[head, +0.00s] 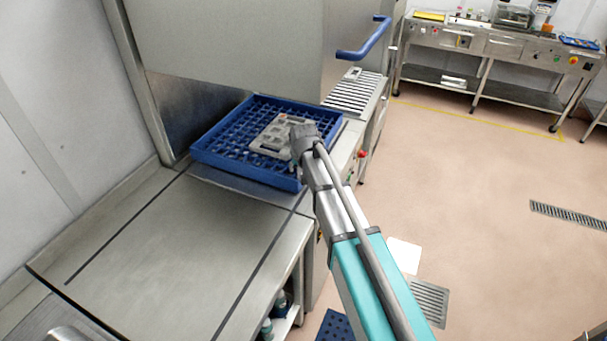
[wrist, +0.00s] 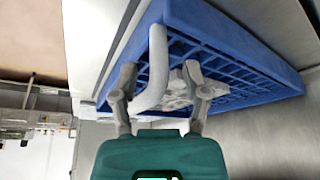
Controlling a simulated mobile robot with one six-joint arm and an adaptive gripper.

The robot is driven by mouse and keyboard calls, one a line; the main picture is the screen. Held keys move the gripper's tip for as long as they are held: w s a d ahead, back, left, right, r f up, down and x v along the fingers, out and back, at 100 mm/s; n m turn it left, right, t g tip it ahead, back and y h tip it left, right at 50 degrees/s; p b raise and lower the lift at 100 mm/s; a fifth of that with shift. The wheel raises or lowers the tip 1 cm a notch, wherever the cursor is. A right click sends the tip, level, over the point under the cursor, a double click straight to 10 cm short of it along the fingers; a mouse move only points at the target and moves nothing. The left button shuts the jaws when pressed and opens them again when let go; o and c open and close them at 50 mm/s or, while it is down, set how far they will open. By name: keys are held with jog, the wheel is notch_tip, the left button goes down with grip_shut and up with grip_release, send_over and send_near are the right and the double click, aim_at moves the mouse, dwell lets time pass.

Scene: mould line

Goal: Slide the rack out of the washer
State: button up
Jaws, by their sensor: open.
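The blue rack (head: 240,174) is a low, gridded crate sitting in the opening of the steel washer (head: 230,40), under its raised hood. Its near edge meets the steel table in front. A grey moulded part (head: 268,147) lies in the rack. In the wrist view the rack (wrist: 235,38) fills the upper right. My gripper (wrist: 158,78) is open, with its fingers apart near the rack's side. A pale bent bar (wrist: 157,60) shows between the fingers; I cannot tell what it is fixed to. In the head view my arm covers the rack's right corner and hides the fingertips.
The steel table (head: 160,250) in front of the washer is bare, with dark lines along it. A blue handle bar (head: 360,50) sticks out from the hood. A slatted surface (head: 352,92) lies to the right.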

jog(key=shift+b+x, duration=0.55)
jog(key=shift+x, duration=0.3)
grip_shut()
